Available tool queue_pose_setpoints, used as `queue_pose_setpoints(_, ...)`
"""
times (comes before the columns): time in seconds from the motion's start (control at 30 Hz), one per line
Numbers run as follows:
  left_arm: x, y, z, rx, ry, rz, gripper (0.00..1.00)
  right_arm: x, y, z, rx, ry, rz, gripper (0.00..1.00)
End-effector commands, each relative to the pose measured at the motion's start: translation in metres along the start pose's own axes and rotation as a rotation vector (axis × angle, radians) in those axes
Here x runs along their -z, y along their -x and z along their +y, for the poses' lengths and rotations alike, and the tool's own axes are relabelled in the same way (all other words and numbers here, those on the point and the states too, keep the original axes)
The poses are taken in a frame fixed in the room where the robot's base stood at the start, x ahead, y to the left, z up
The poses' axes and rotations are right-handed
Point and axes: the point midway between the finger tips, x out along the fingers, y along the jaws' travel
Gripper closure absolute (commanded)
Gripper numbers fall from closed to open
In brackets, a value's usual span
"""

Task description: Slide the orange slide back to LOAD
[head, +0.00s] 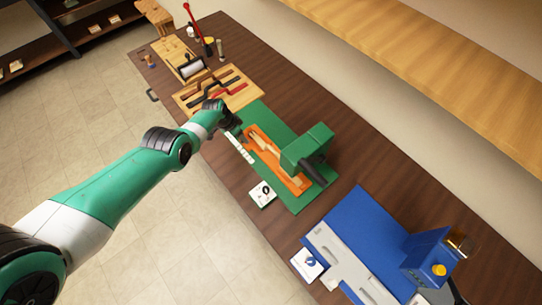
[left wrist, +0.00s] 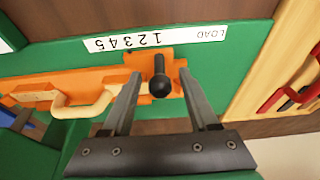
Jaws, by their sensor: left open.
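The orange slide (head: 291,182) lies along the green base (head: 311,195), beside the green press (head: 308,147). In the left wrist view the orange slide (left wrist: 117,76) has a black knob (left wrist: 160,80) near its end. A white scale strip (left wrist: 130,40) marked LOAD and 1 to 5 appears upside down there; the knob is around the 1, to the left of LOAD. My left gripper (head: 236,123) is open, with its two fingers on either side of the knob. Contact cannot be told. A tan curved piece (left wrist: 84,105) sits on the slide. My right gripper is not in view.
A wooden tray (head: 190,98) with dark and red tools lies beyond the green base. A blue fixture (head: 352,220) stands nearer at right. A white card (head: 262,194) lies by the green base. A wooden shelf (head: 440,60) runs along the wall.

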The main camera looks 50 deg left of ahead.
Motion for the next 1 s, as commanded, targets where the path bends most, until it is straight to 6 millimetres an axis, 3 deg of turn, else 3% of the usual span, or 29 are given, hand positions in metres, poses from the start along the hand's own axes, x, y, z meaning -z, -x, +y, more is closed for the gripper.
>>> queue_pose_setpoints(0.07, 0.0, 0.001, 0.0, 0.0, 0.0, 0.0, 0.4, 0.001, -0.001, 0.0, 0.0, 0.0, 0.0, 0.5)
queue_pose_setpoints(0.4, 0.0, 0.001, 0.0, 0.0, 0.0, 0.0, 0.95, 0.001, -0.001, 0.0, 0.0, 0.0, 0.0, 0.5)
queue_pose_setpoints(0.73, 0.0, -0.001, -0.015, 0.003, 0.0, 0.001, 0.95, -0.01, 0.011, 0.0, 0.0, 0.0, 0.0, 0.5)
queue_pose_setpoints(1.0, 0.0, 0.0, -0.015, -0.001, 0.0, 0.0, 0.95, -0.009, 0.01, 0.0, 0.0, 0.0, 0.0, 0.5)
